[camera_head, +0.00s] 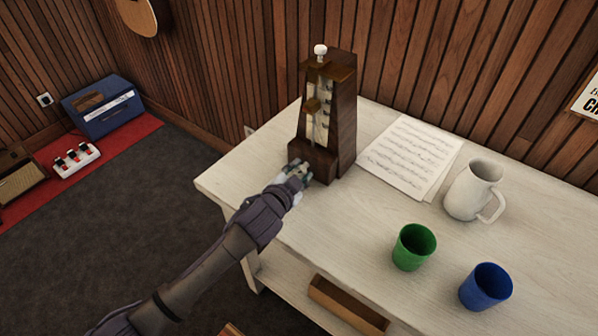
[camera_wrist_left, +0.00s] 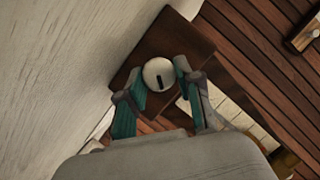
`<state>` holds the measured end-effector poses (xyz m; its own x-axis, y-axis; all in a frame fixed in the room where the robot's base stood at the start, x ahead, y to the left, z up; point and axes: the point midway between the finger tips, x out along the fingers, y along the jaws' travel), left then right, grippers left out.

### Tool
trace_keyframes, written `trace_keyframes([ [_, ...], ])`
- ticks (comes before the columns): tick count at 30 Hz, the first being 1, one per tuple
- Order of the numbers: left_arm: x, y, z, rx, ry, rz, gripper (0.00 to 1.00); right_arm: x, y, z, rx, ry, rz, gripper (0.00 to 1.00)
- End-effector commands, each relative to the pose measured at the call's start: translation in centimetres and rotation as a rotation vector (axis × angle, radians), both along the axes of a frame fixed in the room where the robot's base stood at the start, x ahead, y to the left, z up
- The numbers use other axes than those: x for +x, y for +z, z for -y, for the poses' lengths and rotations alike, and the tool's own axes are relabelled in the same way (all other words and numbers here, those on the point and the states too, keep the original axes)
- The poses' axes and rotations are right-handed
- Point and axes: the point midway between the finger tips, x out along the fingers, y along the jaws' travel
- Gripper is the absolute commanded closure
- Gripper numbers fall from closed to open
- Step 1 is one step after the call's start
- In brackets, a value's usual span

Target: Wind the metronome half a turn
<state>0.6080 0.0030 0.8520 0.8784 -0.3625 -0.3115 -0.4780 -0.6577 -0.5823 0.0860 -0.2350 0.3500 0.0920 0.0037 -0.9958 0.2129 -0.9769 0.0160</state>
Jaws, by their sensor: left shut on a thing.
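The dark wooden metronome (camera_head: 342,125) stands upright near the back left of the white table. It has a white knob on top, and its front shows a pale scale with a pendulum. My left gripper (camera_head: 300,172) reaches the low front of the metronome and hides the winding knob there in the head view. In the left wrist view the round white winding knob (camera_wrist_left: 158,74) sits between my two teal-and-grey fingers, which are shut on it. A dark slot on the knob's face runs nearly upright in that view. My right gripper is not in view.
Sheet music (camera_head: 411,155) lies right of the metronome. A white pitcher (camera_head: 473,190), a green cup (camera_head: 413,247) and a blue cup (camera_head: 486,287) stand farther right on the white table (camera_head: 340,235). The wooden wall is close behind. The table's left edge is near.

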Motion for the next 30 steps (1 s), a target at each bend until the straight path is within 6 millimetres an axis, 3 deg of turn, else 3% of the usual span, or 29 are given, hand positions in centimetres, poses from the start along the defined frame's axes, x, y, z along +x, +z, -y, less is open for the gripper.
trace_keyframes([
  [5,0.0,0.0,0.1,-0.001,-0.001,0.000,1.00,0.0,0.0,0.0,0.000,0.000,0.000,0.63],
  [6,0.0,0.0,0.1,-0.002,-0.002,0.000,0.59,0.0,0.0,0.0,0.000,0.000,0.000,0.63],
  [9,0.0,0.0,0.1,-0.001,-0.001,0.000,0.42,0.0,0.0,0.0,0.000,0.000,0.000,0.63],
  [21,-0.5,0.2,-0.2,-0.002,-0.001,-0.001,0.41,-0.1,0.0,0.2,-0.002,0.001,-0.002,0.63],
  [30,-5.6,1.9,-2.2,-0.001,-0.002,-0.001,0.41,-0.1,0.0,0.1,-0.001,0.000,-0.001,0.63],
])
